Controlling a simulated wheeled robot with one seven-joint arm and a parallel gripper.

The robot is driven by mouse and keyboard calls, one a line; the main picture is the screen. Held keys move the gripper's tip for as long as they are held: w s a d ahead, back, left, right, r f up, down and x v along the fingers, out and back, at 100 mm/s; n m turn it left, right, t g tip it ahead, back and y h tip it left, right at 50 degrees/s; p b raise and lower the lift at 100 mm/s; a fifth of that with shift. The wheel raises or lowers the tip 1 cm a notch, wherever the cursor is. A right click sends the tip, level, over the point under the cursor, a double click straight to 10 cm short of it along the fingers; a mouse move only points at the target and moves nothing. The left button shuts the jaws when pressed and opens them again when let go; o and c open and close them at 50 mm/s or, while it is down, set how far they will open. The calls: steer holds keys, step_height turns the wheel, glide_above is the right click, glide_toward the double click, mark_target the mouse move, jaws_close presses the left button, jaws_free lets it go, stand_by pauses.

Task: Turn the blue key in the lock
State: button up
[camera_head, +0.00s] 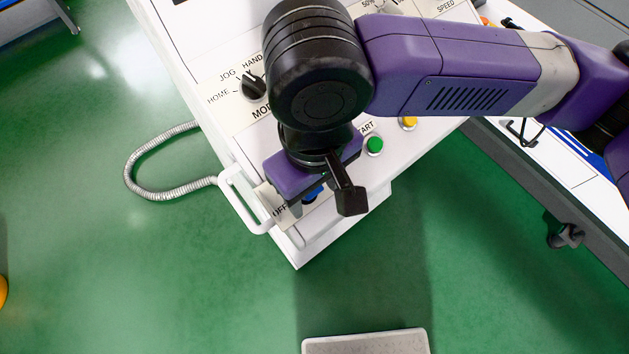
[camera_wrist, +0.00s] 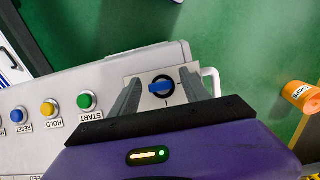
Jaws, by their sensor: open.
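The blue key (camera_wrist: 161,87) sits in a round black lock (camera_wrist: 157,97) on a white label plate, seen in the wrist view between my two fingers. My gripper (camera_wrist: 160,91) is open, with one grey finger on each side of the key and space between the fingers and the key. In the head view, a bit of the blue key (camera_head: 313,193) shows under my gripper at the panel's near corner. My wrist hides most of the lock there.
The white control panel (camera_head: 215,110) carries a black mode knob (camera_head: 252,87), a green START button (camera_head: 375,146) and a yellow button (camera_head: 409,122). A white handle (camera_head: 243,203) rims the corner. An orange container (camera_wrist: 300,96) stands beyond the panel.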

jaws_close()
steer(key=shift+r+m+p, duration=0.15)
steer(key=shift+m+p, duration=0.35)
steer(key=shift+p, duration=0.05)
steer(key=shift+m+g+y+p, duration=0.45)
steer(key=shift+m+y, duration=0.25)
steer(key=shift+m, duration=0.3)
steer(key=shift+m+y+p, duration=0.5)
steer(key=shift+m+p, duration=0.25)
steer(key=shift+m, duration=0.25)
steer(key=shift+m+y, duration=0.3)
steer(key=shift+m, duration=0.3)
